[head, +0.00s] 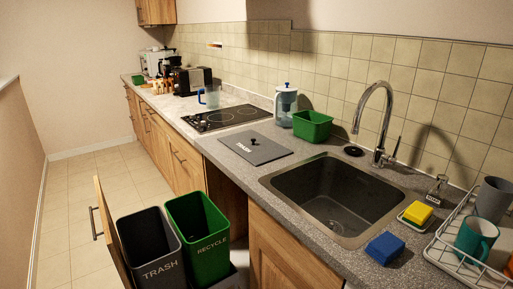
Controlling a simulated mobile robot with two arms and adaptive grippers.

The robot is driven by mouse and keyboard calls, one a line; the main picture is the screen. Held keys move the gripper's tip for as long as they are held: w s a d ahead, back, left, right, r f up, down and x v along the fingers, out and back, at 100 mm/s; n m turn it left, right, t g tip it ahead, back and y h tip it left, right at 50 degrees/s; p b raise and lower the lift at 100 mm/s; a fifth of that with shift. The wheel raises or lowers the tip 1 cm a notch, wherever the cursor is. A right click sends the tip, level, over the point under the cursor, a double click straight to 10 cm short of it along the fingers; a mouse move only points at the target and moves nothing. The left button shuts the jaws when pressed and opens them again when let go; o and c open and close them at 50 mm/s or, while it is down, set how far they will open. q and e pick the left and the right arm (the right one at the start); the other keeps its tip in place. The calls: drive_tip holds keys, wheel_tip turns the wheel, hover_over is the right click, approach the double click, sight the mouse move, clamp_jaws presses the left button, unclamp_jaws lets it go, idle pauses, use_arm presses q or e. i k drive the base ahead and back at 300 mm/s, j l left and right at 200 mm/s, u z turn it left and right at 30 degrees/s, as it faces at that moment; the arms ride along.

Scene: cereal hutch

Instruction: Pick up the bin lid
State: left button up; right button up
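The bin lid (262,149) is a flat dark grey panel marked "TRASH", with a small black knob near its middle. It lies on the grey speckled counter, left of the sink and right of the cooktop. A grey bin (151,245) marked "TRASH" and a green bin (198,232) marked "RECYCLE" stand open-topped side by side in a pulled-out cabinet drawer at the lower left. Neither of my grippers shows in the head view.
A green tub (312,126) and a water filter jug (286,104) stand behind the lid. The sink (335,195) with its tall faucet (374,110) is to the right. The black cooktop (221,117) is to the left. A blue sponge (385,248) lies near the front edge.

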sight(258, 149)
drive_tip(key=i+j+z, duration=0.2)
drive_tip(key=i+j, duration=0.2)
drive_tip(key=i, duration=0.25)
drive_tip(key=i+j+z, duration=0.25)
drive_tip(key=i+j, duration=0.3)
drive_tip(key=i, duration=0.1)
